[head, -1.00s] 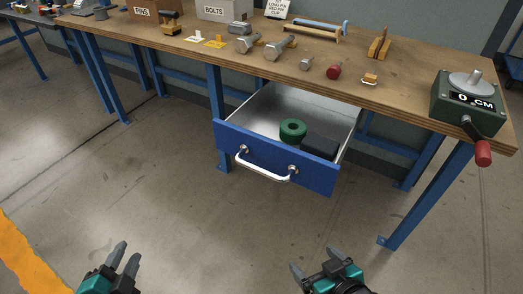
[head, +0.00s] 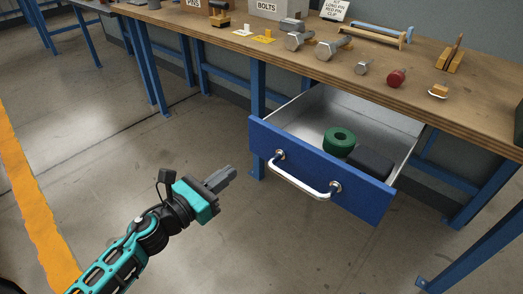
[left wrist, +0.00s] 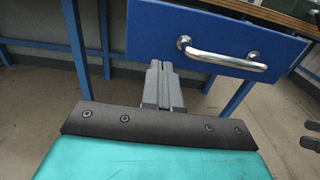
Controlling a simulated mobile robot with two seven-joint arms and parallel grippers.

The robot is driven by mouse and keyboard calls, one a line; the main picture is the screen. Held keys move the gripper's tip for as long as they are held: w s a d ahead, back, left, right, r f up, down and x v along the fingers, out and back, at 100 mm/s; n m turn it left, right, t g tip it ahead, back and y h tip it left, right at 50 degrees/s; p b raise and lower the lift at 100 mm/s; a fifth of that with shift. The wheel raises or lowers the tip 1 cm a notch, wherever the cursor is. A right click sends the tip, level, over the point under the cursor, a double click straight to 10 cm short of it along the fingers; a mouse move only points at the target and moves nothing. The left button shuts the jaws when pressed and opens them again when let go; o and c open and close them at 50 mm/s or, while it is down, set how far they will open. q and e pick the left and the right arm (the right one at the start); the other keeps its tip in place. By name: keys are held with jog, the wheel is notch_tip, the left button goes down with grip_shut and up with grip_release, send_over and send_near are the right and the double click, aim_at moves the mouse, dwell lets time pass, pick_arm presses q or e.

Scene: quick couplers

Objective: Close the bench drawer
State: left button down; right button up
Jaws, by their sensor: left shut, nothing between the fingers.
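The bench drawer (head: 318,172) has a blue front and is pulled out from under the wooden bench. Its silver bar handle (head: 303,182) runs across the front. A green ring (head: 339,140) and a dark block (head: 371,160) lie inside it. My left gripper (head: 226,176) is shut and empty, left of the drawer front and apart from it. In the left wrist view, its closed fingers (left wrist: 162,86) point toward the lower left part of the blue drawer front (left wrist: 150,32), with the handle (left wrist: 222,57) to their right. My right gripper is not in the head view.
The bench top (head: 290,62) holds several bolts, a red knob (head: 396,78) and a bolts box (head: 278,9). A blue bench leg (head: 257,110) stands behind the drawer's left end. The floor in front of the drawer is clear.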

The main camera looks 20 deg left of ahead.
aim_at(266, 145)
pick_arm(q)
jog(key=x, duration=1.1)
jog(key=shift+f+p, duration=0.1)
jog(key=shift+p, duration=0.25)
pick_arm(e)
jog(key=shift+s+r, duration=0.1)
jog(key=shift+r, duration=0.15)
